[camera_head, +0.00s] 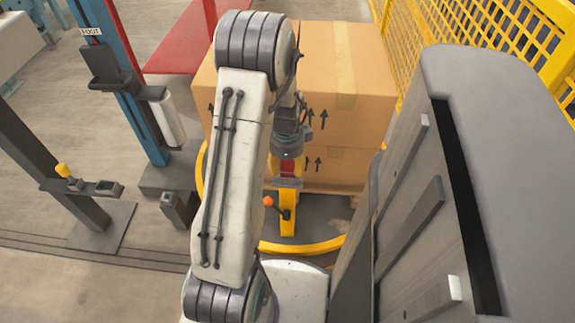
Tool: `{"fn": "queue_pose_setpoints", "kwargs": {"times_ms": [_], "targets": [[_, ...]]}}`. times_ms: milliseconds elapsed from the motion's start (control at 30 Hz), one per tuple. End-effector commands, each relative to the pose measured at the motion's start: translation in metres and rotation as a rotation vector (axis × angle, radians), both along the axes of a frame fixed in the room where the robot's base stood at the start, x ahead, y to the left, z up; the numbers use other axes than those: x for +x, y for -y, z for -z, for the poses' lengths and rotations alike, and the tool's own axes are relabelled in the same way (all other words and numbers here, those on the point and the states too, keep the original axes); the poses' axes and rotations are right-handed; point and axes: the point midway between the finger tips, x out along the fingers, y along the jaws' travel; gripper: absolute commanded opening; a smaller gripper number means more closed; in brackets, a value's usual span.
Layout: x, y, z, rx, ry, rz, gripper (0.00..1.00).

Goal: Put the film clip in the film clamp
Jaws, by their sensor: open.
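My gripper (287,178) hangs at the end of my arm, just below the dark wrist, near the picture's middle. It is open and nothing shows held in it, though its fingers are small and hard to make out. Behind and below it stands a yellow upright (287,212) with an orange ball-ended lever (268,201) at its side. This looks like the film clamp, and my gripper partly covers its top. A small yellow-knobbed piece (64,171) sits on a bracket at the far left; it may be the film clip. My gripper is well to its right.
Stacked cardboard boxes (345,80) stand on the turntable with a yellow rim (310,248). A blue column (118,75) with a white roll (168,115) and a dark post (35,150) stand left. Yellow fencing (490,35) is back right. Floor between the posts is partly clear.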

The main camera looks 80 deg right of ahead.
Motion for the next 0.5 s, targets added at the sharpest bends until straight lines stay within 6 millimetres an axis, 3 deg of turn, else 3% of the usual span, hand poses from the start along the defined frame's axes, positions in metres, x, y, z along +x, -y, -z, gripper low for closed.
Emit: {"fn": "queue_pose_setpoints", "kwargs": {"times_ms": [267,500], "targets": [[0.000,0.000,-0.017,-0.003,0.000,0.000,0.46],[0.000,-0.002,-0.060,-0.004,-0.001,0.000,0.46]]}}
